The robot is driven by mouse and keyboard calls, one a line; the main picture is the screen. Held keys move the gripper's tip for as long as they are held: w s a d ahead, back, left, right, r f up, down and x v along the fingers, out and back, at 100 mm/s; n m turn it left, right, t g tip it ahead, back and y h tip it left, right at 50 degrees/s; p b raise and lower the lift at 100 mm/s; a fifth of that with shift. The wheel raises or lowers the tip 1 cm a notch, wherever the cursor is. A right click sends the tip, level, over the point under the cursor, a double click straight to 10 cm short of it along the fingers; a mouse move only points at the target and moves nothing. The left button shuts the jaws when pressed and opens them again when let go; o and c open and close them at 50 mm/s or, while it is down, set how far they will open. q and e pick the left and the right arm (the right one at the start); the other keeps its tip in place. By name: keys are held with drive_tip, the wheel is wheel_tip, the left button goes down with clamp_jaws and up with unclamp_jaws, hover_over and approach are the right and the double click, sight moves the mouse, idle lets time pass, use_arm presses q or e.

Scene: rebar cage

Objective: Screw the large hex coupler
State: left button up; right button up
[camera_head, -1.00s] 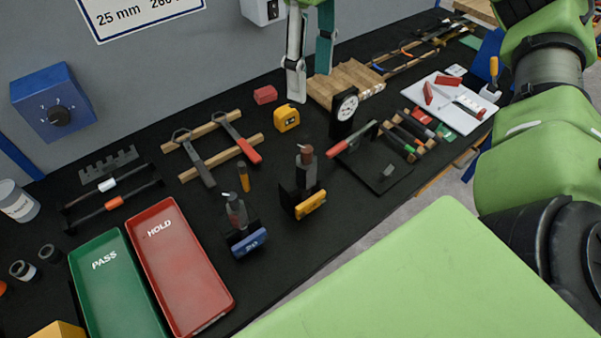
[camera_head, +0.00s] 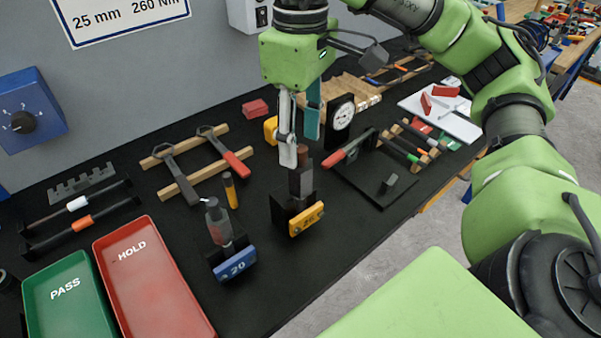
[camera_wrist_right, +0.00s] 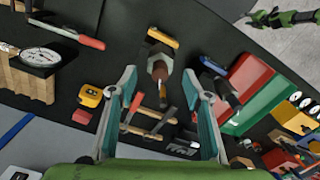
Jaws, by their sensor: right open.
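The large hex coupler (camera_head: 301,183) is a dark upright piece with a reddish-brown top, in a black stand with a yellow label (camera_head: 307,218). It also shows in the right wrist view (camera_wrist_right: 158,69), ahead between the fingers. My right gripper (camera_head: 300,153) is open, pointing down at the coupler's top; its fingers (camera_wrist_right: 160,82) stand apart with nothing held. I cannot tell whether a finger touches the coupler. A smaller coupler (camera_head: 218,224) stands to the left in a blue "20" stand (camera_head: 234,263). A green arm in the wrist view's upper right, seemingly my left (camera_wrist_right: 262,18), is too small to read.
The green PASS tray (camera_head: 30,298) and red HOLD tray (camera_head: 180,305) lie at the left. Wrenches lie on a wooden rack (camera_head: 166,190). A dial gauge (camera_head: 342,117), a yellow tape measure (camera_head: 270,130) and a black plate (camera_head: 375,195) are close to the gripper.

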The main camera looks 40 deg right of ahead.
sight(301, 170)
wheel_tip(301, 170, down, 7)
drive_tip(key=shift+f+b, duration=0.15)
drive_tip(key=shift+b, duration=0.65)
drive_tip(key=c, duration=1.1)
